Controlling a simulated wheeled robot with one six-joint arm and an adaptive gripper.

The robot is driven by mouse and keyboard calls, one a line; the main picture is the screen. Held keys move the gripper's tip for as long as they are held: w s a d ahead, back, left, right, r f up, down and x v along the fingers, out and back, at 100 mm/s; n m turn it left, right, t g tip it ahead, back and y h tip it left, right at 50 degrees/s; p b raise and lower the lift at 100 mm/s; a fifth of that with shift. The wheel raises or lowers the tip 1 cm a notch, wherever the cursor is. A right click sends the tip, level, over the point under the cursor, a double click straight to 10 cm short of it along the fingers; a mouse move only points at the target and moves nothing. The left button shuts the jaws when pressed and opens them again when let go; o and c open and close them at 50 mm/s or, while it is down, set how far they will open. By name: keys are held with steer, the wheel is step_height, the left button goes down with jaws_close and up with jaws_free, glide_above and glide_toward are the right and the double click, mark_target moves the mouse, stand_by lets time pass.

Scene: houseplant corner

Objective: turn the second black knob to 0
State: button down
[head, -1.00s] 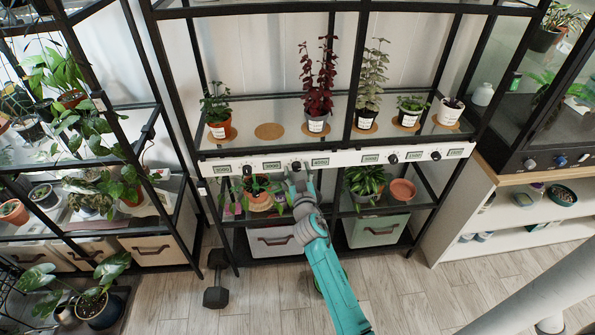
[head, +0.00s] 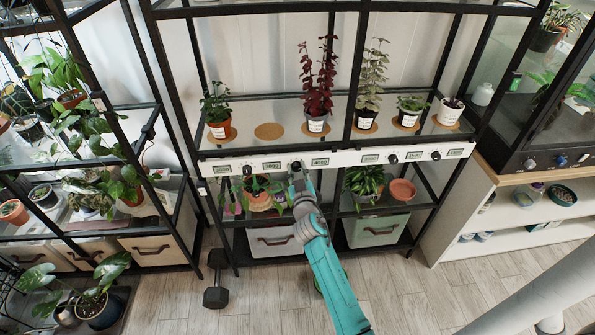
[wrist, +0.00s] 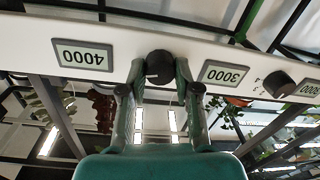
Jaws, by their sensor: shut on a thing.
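The second black knob (head: 296,166) is on the white control strip (head: 345,160) on the front of the middle shelf. In the wrist view the knob (wrist: 159,66) sits between my two fingertips, one on each side. My teal and grey gripper (head: 299,178) reaches up to it from below and is shut on it; the gripper also shows in the wrist view (wrist: 158,78). The knob's setting is hard to read.
Another black knob (wrist: 279,88) is to the right in the wrist view. Potted plants, including a dark red one (head: 318,85), stand on the shelf above. A dumbbell (head: 216,280) lies on the floor.

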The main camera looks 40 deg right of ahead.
steer(key=n, duration=0.3)
steer(key=shift+n, duration=0.4)
steer(key=n, duration=0.3)
steer(key=shift+a+n, duration=0.1)
steer(key=shift+n, duration=0.2)
steer(key=n, duration=0.4)
steer(key=shift+w+g, duration=0.1)
steer(key=shift+g, duration=0.2)
steer(key=n, duration=0.4)
steer(key=shift+h, duration=0.3)
steer(key=n, duration=0.4)
steer(key=shift+a+f+g, duration=0.1)
steer(key=shift+g, duration=0.2)
steer(key=n, duration=0.3)
steer(key=shift+n, duration=0.4)
steer(key=n, duration=0.3)
steer(key=shift+f+h, duration=0.1)
steer(key=shift+h, duration=0.2)
steer(key=shift+n, duration=1.9)
steer(key=shift+f, duration=0.1)
